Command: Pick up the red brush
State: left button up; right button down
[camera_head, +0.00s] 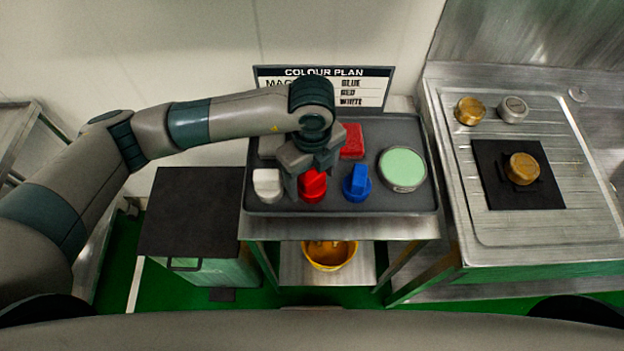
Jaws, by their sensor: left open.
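The red brush (313,187) stands on the dark tray (400,120) of a small table, between a white brush (267,184) on its left and a blue brush (357,184) on its right. My left gripper (306,186) is open, directly over the red brush, with its fingers coming down around the brush's upper part. Whether the fingers touch it cannot be told. The gripper body hides part of the brush. My right gripper is not in view.
A red block (352,141) and a pale green disc (403,168) lie on the tray. A "COLOUR PLAN" sign (370,90) stands behind. A steel counter with brass knobs (522,168) is at right, a black-lidded bin (190,210) at left, a yellow bowl (331,256) below.

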pick_arm(q)
jog(key=shift+f, duration=1.05)
jog(key=c, duration=1.2)
